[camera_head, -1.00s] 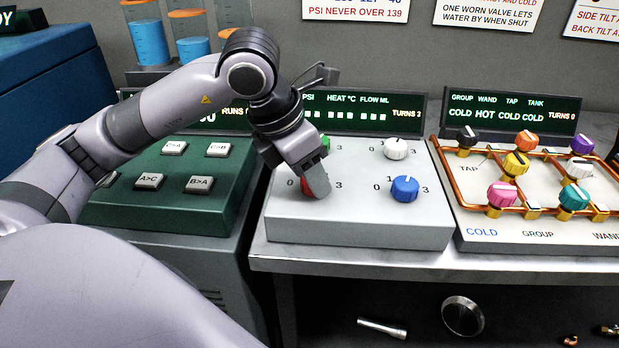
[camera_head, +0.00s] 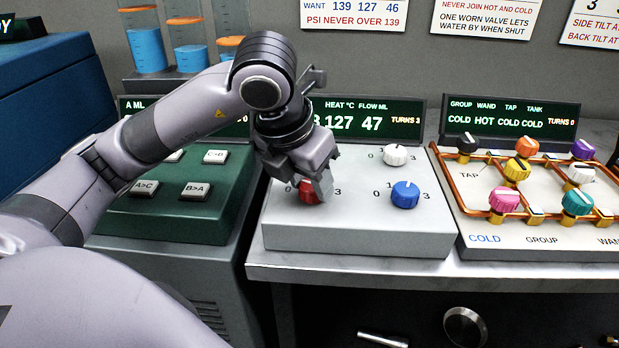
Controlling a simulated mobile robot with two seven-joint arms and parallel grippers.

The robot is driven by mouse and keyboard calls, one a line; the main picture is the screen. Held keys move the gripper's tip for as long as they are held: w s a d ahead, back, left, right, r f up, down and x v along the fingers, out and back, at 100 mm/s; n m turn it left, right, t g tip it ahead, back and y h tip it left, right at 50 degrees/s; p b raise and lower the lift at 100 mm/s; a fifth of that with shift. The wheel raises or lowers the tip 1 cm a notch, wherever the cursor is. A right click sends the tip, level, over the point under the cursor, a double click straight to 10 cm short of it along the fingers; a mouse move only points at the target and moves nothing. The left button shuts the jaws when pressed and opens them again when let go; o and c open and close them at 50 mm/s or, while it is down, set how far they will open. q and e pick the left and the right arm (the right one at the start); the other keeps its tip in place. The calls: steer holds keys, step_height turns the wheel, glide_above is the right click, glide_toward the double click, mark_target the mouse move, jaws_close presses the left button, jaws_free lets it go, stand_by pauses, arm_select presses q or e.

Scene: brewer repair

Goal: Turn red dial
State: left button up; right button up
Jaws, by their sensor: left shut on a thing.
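The red dial (camera_head: 309,193) is at the front left of the light grey control box, partly covered by my fingers. My left gripper (camera_head: 322,187) reaches in from the left and is shut on the red dial. A blue dial (camera_head: 405,195) stands to its right and a white dial (camera_head: 395,155) behind that one. The display (camera_head: 365,121) behind the box reads HEAT 127, FLOW 47 and TURNS 3; its PSI part is mostly hidden by my arm. The green dial is hidden behind my gripper. My right gripper is not in view.
A green button panel (camera_head: 170,205) stands to the left, under my arm. A copper pipe board (camera_head: 535,215) with several coloured knobs stands close on the right. A sign (camera_head: 352,13) above reads WANT 139, 127, 46. The shelf's front edge (camera_head: 350,270) is clear.

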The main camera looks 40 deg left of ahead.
mark_target(298, 210)
arm_select(q)
steer(key=o, duration=1.1)
steer(key=shift+c, duration=0.2)
steer(key=v, duration=0.7)
steer(key=shift+p, duration=0.4)
steer(key=shift+s, duration=0.1)
